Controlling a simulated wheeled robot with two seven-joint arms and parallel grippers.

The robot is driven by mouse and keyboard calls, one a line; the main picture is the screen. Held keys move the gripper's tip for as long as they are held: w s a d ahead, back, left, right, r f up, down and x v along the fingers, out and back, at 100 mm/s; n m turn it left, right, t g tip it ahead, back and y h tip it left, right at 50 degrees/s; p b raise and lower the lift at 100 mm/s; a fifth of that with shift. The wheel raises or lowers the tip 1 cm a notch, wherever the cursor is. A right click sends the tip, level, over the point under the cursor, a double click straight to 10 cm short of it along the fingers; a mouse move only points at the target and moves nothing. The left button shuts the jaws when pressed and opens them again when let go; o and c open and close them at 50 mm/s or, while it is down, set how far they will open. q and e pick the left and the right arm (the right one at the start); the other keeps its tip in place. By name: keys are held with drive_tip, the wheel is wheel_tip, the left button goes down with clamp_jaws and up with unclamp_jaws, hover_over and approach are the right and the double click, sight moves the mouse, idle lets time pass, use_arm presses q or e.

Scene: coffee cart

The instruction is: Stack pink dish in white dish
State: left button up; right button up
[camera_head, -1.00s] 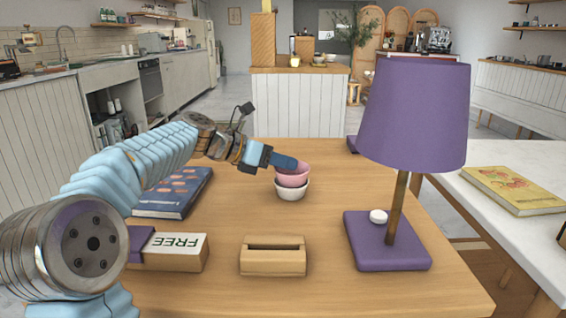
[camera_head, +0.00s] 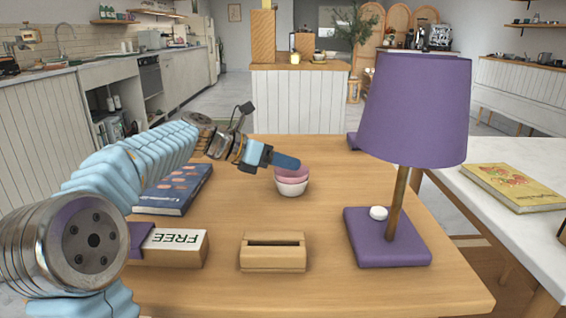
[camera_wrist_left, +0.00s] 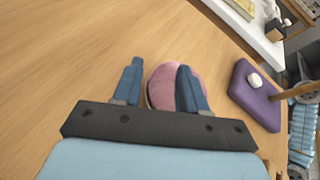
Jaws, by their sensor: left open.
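The pink dish (camera_head: 291,176) sits nested in the white dish (camera_head: 291,188) on the wooden table, with the white wall showing below it. My left gripper (camera_head: 287,162) reaches in from the left at the pink dish's rim, its fingertips overlapping the rim in the head view. In the left wrist view the gripper's two blue fingers (camera_wrist_left: 160,80) are spread apart, and the pink dish (camera_wrist_left: 162,88) shows between them and behind the right-hand finger. Whether a finger still touches the dish is unclear. The white dish is mostly hidden there. My right gripper is not seen.
A purple lamp (camera_head: 387,252) stands right of the dishes. A wooden slotted block (camera_head: 273,254), a box marked FREE (camera_head: 175,248) and a blue book (camera_head: 180,190) lie in front and left. The table between dishes and slotted block is clear.

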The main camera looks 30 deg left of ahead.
use_arm(q)
drive_tip(key=p+v, duration=0.1)
drive_tip(key=v, duration=1.1)
drive_tip(key=shift+r+p, duration=0.4)
